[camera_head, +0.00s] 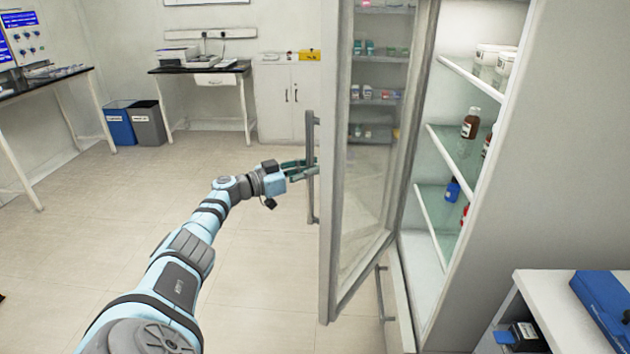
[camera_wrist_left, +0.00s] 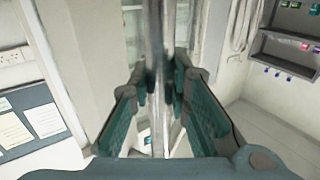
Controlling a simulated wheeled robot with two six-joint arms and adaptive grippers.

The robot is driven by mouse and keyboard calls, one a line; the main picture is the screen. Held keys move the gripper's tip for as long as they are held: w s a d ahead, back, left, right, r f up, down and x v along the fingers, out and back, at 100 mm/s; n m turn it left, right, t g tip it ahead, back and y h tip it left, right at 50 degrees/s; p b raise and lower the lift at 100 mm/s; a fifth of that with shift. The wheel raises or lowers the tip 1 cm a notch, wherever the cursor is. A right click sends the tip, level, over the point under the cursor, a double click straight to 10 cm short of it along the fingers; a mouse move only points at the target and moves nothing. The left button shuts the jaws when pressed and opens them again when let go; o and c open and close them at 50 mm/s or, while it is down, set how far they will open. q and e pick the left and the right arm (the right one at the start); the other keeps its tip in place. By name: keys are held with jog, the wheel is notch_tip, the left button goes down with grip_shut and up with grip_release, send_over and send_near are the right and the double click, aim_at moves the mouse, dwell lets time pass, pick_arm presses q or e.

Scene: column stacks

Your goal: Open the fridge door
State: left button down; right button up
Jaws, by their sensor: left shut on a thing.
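The fridge door (camera_head: 368,190) is a tall glass panel in a grey frame and stands swung open, away from the shelves. Its long vertical handle (camera_head: 311,195) is on the left side of the door. My left gripper (camera_head: 304,170) is shut on the handle at about mid-height. In the left wrist view the handle (camera_wrist_left: 155,60) runs upright between the two green-padded fingers (camera_wrist_left: 160,95). The fridge interior (camera_head: 430,235) is visible to the right of the door, with white-edged shelves. My right gripper is not in view.
Brown bottles (camera_head: 471,123) and white tubs (camera_head: 490,55) stand on the fridge shelves. A low white cabinet (camera_head: 545,300) with a blue case (camera_head: 605,305) is at the lower right. Two bins (camera_head: 118,125) and a desk (camera_head: 200,70) stand at the back. Floor to the left is clear.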

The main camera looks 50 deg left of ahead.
pick_arm(q)
jog(key=c, duration=1.5)
grip_release()
jog(key=shift+v, duration=6)
